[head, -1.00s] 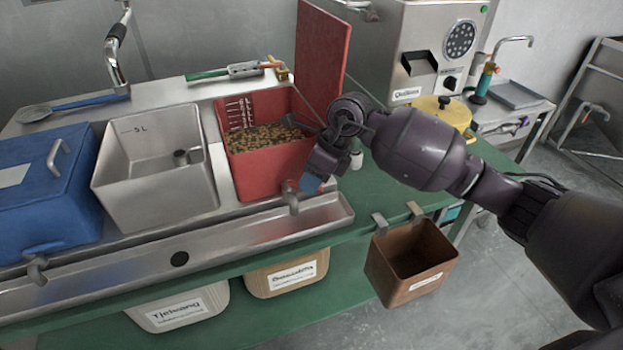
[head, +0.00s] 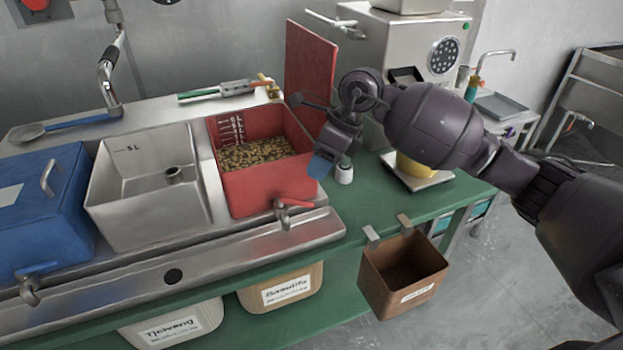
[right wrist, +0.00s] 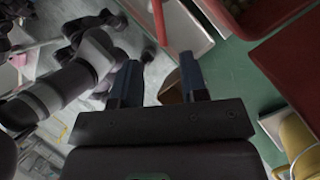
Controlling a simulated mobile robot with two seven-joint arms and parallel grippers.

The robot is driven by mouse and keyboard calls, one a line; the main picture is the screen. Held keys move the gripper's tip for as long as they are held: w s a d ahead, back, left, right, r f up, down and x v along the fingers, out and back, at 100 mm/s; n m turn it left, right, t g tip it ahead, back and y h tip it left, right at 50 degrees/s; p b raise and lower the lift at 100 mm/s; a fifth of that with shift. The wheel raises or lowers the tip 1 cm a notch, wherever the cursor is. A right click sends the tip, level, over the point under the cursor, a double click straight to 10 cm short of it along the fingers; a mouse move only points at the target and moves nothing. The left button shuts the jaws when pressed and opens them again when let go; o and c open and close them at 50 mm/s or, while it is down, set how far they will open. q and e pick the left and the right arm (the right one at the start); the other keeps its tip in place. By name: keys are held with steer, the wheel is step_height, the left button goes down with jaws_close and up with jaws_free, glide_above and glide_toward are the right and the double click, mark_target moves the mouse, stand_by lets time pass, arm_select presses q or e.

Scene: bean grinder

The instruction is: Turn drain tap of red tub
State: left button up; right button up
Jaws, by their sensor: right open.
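The red tub (head: 262,190) holds brown beans and stands in the metal trough at the right of the tub row. Its drain tap (head: 284,215) sticks out low at the front, with a red handle (head: 297,203) pointing right. My right gripper (head: 320,166) hangs at the tub's right front corner, above and to the right of the tap, apart from the handle. In the right wrist view its two blue fingers (right wrist: 158,62) are spread with nothing held between them. The tub (right wrist: 258,14) shows at that view's top right.
A steel tub (head: 150,205) and a blue lidded tub (head: 40,220) stand to the left. A brown bin (head: 385,285) hangs from the green table's (head: 350,222) front edge.

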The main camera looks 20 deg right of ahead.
steer(key=shift+v, duration=1.05)
